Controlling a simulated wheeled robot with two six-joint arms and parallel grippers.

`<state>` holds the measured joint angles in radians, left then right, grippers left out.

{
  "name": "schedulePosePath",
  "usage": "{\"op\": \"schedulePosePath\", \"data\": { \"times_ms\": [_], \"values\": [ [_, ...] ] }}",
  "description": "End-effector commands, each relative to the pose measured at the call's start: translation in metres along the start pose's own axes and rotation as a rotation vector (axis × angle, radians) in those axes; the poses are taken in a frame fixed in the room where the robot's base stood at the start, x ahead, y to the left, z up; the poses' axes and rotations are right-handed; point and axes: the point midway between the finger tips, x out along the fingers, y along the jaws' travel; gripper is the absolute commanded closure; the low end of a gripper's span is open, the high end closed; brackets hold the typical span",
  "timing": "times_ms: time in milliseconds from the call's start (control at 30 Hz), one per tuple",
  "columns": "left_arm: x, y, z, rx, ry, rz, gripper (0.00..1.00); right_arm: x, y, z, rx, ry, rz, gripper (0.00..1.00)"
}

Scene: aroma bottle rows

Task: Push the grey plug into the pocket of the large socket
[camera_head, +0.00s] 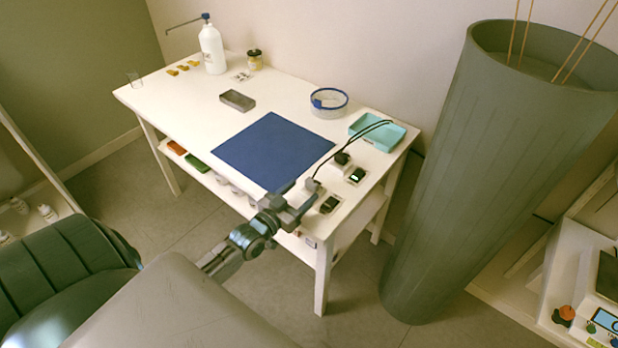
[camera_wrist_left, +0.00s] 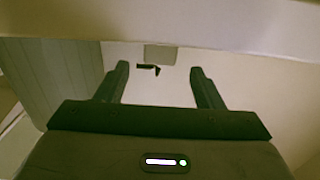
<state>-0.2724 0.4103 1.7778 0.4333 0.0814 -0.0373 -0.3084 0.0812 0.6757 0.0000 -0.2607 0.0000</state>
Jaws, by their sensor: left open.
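Several small socket-like blocks stand at the table's right front. The largest is a white block (camera_head: 340,166) with a dark piece on top, perhaps the large socket. A block with a green light (camera_head: 355,175) and a dark block on a pale base (camera_head: 329,204) stand near it. A thin dark cable (camera_head: 345,142) arcs over them. I cannot make out the grey plug for certain. My left gripper (camera_head: 303,190) is open beside these blocks, near the table's front edge. In the left wrist view a small dark shape (camera_wrist_left: 148,68) shows beyond the spread, empty fingers. My right gripper is out of view.
A blue mat (camera_head: 270,150) covers the table's middle. A tall grey-green cylinder (camera_head: 480,160) rises close to the table's right end.

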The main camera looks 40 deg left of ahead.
Motion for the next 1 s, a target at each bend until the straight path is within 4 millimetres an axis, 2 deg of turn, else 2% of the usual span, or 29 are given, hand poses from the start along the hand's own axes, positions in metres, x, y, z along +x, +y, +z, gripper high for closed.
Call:
{"op": "schedulePosePath", "data": {
  "times_ms": [33, 100, 333, 1000],
  "values": [
    [-0.012, 0.000, -0.004, 0.000, -0.005, 0.001, 0.39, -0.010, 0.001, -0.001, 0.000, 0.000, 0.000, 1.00],
    [-0.024, 0.000, -0.003, -0.001, -0.004, 0.001, 0.39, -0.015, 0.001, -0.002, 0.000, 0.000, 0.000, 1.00],
    [-0.048, 0.000, 0.000, 0.000, -0.001, 0.000, 0.39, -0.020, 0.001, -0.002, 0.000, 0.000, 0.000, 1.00],
    [-0.051, 0.000, 0.000, 0.000, 0.001, 0.000, 0.39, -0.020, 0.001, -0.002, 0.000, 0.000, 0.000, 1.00]
  ]
}}
